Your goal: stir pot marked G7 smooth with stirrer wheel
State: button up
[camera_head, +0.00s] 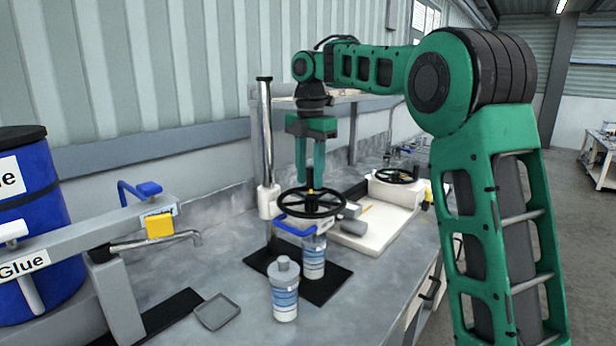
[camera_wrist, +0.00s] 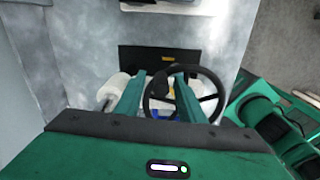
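The black stirrer wheel (camera_head: 311,203) sits level on a stand with a chrome post (camera_head: 265,130). A white pot with a blue-banded label (camera_head: 313,258) stands upright under it on a dark mat. Its marking is too small to read, so I cannot tell whether it is G7. My gripper (camera_head: 310,178) points down over the wheel, its two green fingers apart. In the wrist view the wheel (camera_wrist: 220,98) lies right of centre, its left rim in the gap between the fingers (camera_wrist: 160,75). I see no firm grip, and finger contact is unclear.
A similar pot with a grey lid (camera_head: 284,290) stands in front. A small grey tray (camera_head: 217,312) lies left of it. A second, white wheeled device (camera_head: 385,195) stands behind right.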

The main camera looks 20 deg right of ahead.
grip_shut()
